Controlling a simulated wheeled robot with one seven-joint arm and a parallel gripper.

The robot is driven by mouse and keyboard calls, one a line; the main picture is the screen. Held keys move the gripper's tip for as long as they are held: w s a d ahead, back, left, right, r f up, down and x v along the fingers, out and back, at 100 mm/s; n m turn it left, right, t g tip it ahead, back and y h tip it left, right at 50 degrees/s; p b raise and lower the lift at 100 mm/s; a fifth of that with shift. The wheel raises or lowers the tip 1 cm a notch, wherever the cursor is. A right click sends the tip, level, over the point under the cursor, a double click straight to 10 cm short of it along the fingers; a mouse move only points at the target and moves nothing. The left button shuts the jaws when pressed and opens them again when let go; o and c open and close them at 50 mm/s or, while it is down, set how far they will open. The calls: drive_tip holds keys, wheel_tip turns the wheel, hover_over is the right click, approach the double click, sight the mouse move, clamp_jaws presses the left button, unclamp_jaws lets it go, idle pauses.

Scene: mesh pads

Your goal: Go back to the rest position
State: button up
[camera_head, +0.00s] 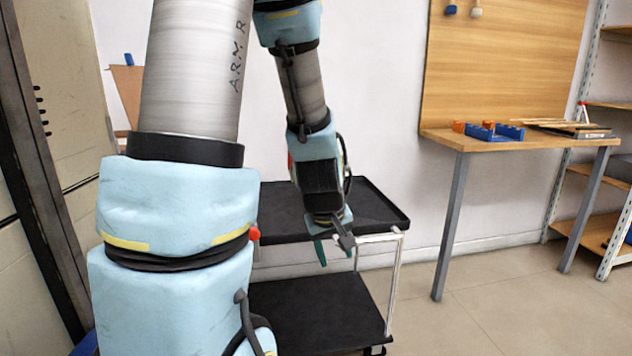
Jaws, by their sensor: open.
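My arm comes down through the left and middle of the head view, with light blue padded joints. My gripper (334,252) hangs at its end, pointing down, in front of the black cart's upper shelf. Its two fingers are spread apart, and I see nothing between them. The upper shelf (377,207) looks bare where it shows; my arm hides its left part.
The black cart's lower shelf (315,310) looks empty. A wooden workbench (530,142) at the right holds blue and orange parts (490,130) and a flat stack (572,127). A shelving rack (590,175) stands at the far right. Floor is clear between cart and bench.

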drive_tip(key=s+a+r+m+g+y+p, duration=0.1)
drive_tip(key=s+a+r+m, duration=0.15)
drive_tip(key=a, duration=0.35)
drive_tip(key=s+a+r+m+g+y, duration=0.1)
drive_tip(key=s+a+m+g, duration=0.1)
drive_tip(key=s+a, duration=0.25)
wheel_tip(320, 180, up, 20)
drive_tip(key=p, duration=2)
drive_tip(key=shift+w, duration=0.35)
drive_tip(key=shift+f, duration=0.1)
